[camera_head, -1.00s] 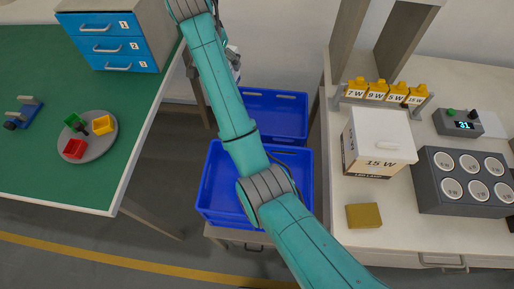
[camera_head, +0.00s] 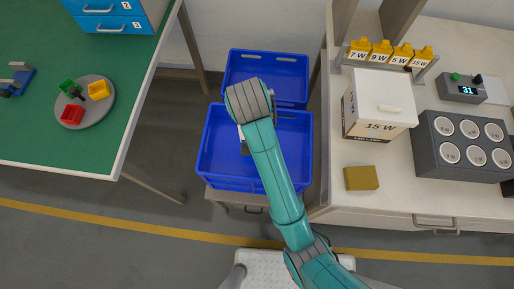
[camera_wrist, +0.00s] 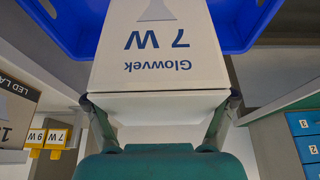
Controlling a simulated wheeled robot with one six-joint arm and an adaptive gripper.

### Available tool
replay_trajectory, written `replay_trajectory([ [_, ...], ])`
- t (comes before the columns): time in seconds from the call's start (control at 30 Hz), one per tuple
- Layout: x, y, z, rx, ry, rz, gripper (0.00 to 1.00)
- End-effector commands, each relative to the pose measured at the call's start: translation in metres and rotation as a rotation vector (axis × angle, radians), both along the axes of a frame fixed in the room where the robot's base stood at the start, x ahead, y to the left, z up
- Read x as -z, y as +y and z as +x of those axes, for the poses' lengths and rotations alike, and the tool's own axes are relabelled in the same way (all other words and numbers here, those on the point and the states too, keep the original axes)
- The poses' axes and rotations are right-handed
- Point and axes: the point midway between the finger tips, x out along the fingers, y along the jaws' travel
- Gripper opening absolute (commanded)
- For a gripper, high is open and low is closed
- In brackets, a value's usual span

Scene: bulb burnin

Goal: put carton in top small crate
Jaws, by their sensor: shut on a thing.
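A white carton marked "Glowvek 7 W" (camera_wrist: 155,50) fills the middle of the wrist view, its lettering upside down there. My gripper (camera_wrist: 160,100) is shut on it, one finger on each side. In the head view my arm hides most of the gripper and carton; a small white patch, likely the carton, shows beside the wrist. The wrist is above the near blue crate (camera_head: 215,165), which looks empty where visible. A second blue crate (camera_head: 265,62) lies behind it. I cannot tell how high the carton is above the near crate.
Right, a white bench holds a "15 W" box (camera_head: 375,112), a yellow block (camera_head: 361,178), a grey socket block (camera_head: 463,148) and yellow holders (camera_head: 381,52). Left, a green table (camera_head: 35,125) carries a round tray (camera_head: 92,118) and a blue drawer unit (camera_head: 112,18).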

Motion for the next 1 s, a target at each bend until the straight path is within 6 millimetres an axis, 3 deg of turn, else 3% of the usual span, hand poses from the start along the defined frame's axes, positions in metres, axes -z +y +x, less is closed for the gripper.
replay_trajectory([
  [0.23, 0.014, -0.009, -0.016, -0.014, 0.002, -0.001, 0.49],
  [0.5, 0.058, -0.009, -0.016, -0.015, 0.002, -0.001, 0.49],
  [0.77, 0.076, -0.008, -0.015, -0.015, 0.0, -0.001, 0.49],
  [1.0, 0.104, -0.008, -0.015, -0.015, 0.0, -0.001, 0.49],
])
